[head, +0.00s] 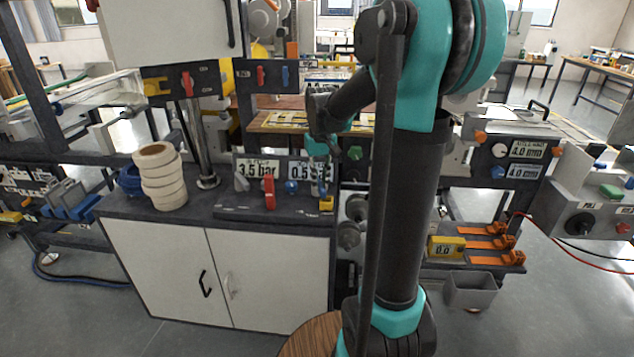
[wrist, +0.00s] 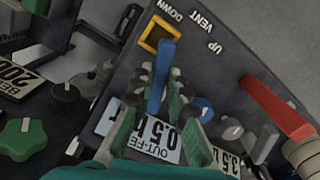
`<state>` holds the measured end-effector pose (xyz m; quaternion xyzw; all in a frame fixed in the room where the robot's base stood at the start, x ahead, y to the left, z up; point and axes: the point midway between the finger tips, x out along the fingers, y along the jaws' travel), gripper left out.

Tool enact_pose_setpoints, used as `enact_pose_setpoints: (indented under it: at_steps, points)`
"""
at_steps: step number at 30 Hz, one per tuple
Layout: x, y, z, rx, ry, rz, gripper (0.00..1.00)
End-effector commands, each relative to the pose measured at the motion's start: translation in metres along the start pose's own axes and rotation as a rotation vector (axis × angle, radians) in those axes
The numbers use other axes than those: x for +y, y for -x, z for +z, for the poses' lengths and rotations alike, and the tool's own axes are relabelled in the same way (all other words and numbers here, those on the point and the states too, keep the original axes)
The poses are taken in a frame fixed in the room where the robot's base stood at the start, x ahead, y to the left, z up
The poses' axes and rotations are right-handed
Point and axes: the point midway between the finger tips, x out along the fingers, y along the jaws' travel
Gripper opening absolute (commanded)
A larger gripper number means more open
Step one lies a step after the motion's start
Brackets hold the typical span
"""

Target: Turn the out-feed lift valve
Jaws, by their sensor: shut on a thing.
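The out-feed lift valve's blue lever (wrist: 160,78) stands between the green-padded fingers of my gripper (wrist: 162,92) in the wrist view. The gripper is shut on it. The lever's free end lies beside the yellow frame (wrist: 149,45), near the printed word DOWN; VENT and UP are printed further along the panel (wrist: 205,60). A label reading OUT-FE and 0.5 b (wrist: 150,148) is partly hidden by the fingers. In the head view, my gripper (head: 319,165) is at the panel's right end, just above the yellow frame (head: 326,203). The valve's pivot is hidden.
A red lever (wrist: 275,108) and a blue knob (wrist: 203,108) are close by on the same panel. A green knob (wrist: 22,138) is at the left in the wrist view. White tape rolls (head: 162,178) stand on the cabinet (head: 165,262), left of the panel.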

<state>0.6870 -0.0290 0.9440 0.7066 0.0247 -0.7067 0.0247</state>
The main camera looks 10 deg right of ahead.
Motion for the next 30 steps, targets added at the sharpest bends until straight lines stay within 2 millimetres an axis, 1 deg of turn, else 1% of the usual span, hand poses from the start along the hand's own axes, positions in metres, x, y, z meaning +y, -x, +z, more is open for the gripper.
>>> enact_pose_setpoints:
  at_steps: [6,12,19,30]
  points:
    - [0.006,0.0,-0.001,0.001,0.158,0.001,0.0]
    - [0.01,0.0,-0.002,0.001,0.259,0.0,0.0]
    - [0.012,0.0,-0.003,0.001,0.317,0.0,0.0]
    - [0.012,0.0,-0.003,0.001,0.331,0.001,0.0]
